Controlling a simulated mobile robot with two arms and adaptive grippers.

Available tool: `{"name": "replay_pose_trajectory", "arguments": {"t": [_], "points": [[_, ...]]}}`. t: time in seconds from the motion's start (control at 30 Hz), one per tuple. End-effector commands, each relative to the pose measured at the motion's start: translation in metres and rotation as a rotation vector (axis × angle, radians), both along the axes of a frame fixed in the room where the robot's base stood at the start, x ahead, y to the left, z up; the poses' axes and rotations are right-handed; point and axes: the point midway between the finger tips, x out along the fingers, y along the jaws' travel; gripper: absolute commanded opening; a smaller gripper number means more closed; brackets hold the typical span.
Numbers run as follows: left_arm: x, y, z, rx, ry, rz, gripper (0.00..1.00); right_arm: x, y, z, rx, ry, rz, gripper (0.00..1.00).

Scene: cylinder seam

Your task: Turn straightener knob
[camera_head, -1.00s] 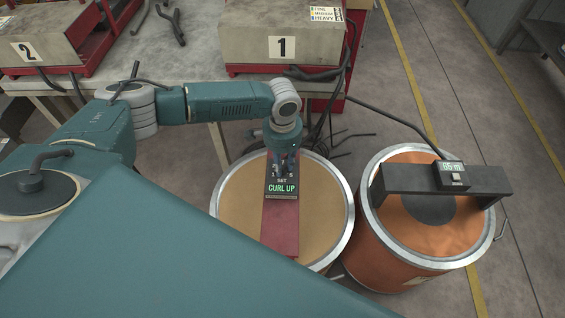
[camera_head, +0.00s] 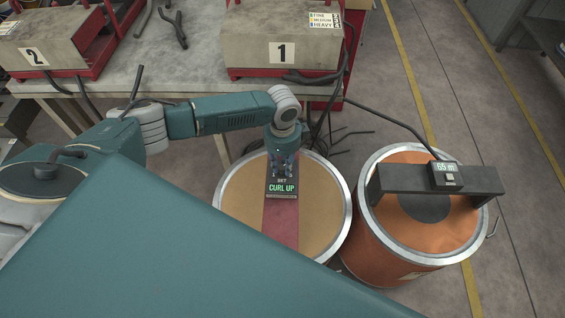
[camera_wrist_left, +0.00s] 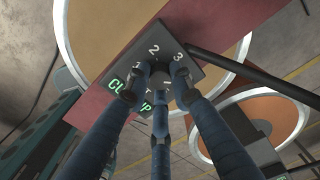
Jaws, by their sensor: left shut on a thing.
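A dark control box (camera_head: 282,191) stands on a red strip across the left drum. Its green display reads CURL UP under the word SET. In the left wrist view the box (camera_wrist_left: 160,38) shows the numbers 2 and 3 on its face and part of the green text. My left gripper (camera_head: 283,165) points down over the back part of the box. In the left wrist view its blue-grey fingers (camera_wrist_left: 157,88) close around the straightener knob, which they mostly hide. I cannot read the knob's setting. My right gripper is not in view.
The left drum (camera_head: 236,212) has a tan top. An orange drum (camera_head: 385,251) beside it carries a dark bridge (camera_head: 405,180) with a small meter (camera_head: 445,174). Feeders 1 (camera_head: 283,40) and 2 (camera_head: 45,45) stand on the bench behind. Dark cables hang between bench and drums.

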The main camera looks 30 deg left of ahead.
Motion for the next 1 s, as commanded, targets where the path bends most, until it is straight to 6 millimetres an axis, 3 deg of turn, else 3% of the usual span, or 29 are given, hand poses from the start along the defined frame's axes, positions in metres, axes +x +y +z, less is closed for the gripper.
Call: {"name": "replay_pose_trajectory", "arguments": {"t": [0.4,0.93,0.97,1.0], "points": [[0.0014,0.0002,0.0010,0.000,-0.003,-0.172,0.00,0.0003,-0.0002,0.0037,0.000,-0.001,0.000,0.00],[0.0017,0.0002,0.0012,0.001,-0.004,-0.191,0.00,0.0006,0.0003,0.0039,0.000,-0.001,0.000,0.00],[0.0017,0.0002,0.0012,0.001,-0.004,-0.191,0.28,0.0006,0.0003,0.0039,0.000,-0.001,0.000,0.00],[0.0017,0.0002,0.0012,0.001,-0.004,-0.191,0.36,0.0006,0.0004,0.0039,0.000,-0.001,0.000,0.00]]}}
